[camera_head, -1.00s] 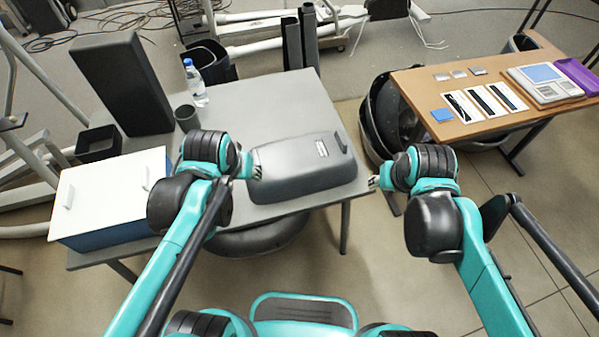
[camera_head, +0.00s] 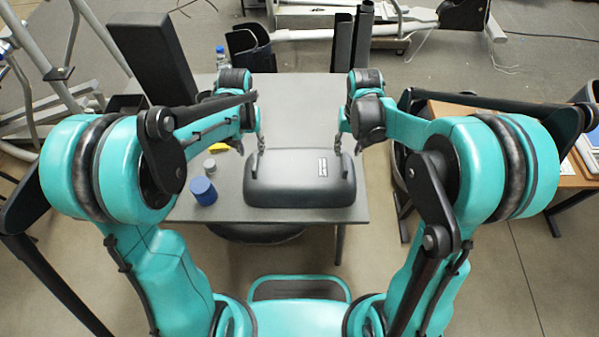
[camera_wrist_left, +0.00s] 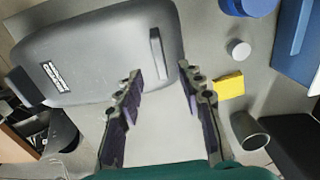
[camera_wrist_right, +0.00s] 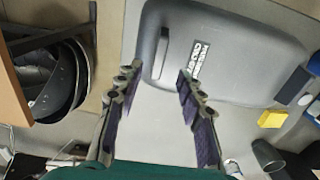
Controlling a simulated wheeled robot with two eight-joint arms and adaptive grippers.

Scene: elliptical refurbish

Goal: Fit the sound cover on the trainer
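The sound cover (camera_head: 300,185) is a dark grey rounded shell lying on the grey table, with a raised handle near each end. My left gripper (camera_head: 260,148) is above its left end; my right gripper (camera_head: 338,148) is above its right end. In the left wrist view, my left gripper (camera_wrist_left: 162,75) is open, with a handle (camera_wrist_left: 156,54) between and beyond its fingertips. In the right wrist view, my right gripper (camera_wrist_right: 157,76) is open, with the other handle (camera_wrist_right: 161,52) between and beyond its fingertips. Neither visibly touches a handle. Pale trainer frame parts (camera_head: 320,17) show behind the table.
A blue cylinder (camera_head: 203,191), a small grey knob (camera_head: 210,166) and a yellow block (camera_wrist_left: 229,86) are left of the cover. A bottle (camera_head: 221,57) and a tall black box (camera_head: 150,58) stand farther back. Table surface (camera_head: 300,105) behind the cover is clear.

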